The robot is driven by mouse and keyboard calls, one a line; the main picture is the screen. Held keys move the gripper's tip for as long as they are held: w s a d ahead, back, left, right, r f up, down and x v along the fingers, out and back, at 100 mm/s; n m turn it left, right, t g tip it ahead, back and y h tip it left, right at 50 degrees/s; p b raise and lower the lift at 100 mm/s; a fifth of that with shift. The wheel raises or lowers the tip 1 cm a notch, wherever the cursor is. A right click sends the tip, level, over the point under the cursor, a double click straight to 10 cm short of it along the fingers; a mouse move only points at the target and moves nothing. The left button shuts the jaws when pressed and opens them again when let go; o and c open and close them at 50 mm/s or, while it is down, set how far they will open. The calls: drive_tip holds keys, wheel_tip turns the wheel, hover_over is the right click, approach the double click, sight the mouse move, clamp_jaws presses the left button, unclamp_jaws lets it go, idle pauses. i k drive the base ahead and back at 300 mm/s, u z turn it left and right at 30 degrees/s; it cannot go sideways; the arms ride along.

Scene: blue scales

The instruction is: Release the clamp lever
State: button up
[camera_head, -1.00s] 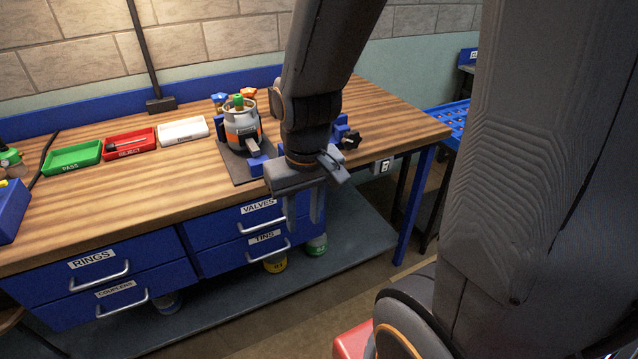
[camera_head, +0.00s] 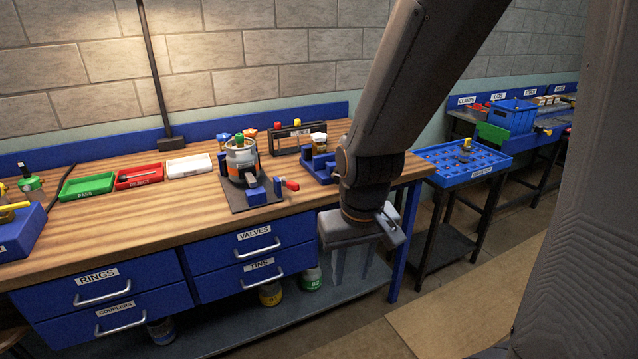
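A grey canister with an orange band and green top (camera_head: 241,158) stands upright on a dark plate (camera_head: 240,204) on the wooden bench. Blue clamp blocks (camera_head: 256,196) sit at its front, and a lever with a red handle (camera_head: 290,184) sticks out to their right. I take this as the clamp lever. My gripper (camera_head: 352,275) hangs fingers down in front of the bench's right end, right of the lever and apart from it. Its two fingers are spread, with nothing seen between them. My arm hides part of the bench's right end.
Green (camera_head: 88,186), red (camera_head: 139,177) and white (camera_head: 188,166) trays lie left of the canister. A blue fixture (camera_head: 318,165) and a dark rack (camera_head: 297,137) stand to its right. Drawers (camera_head: 258,240) are under the bench top. A blue grid tray (camera_head: 465,165) stands farther right.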

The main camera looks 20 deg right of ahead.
sight(294, 186)
drive_tip(key=z, duration=0.35)
drive_tip(key=i, duration=0.9)
drive_tip(key=u, duration=0.7)
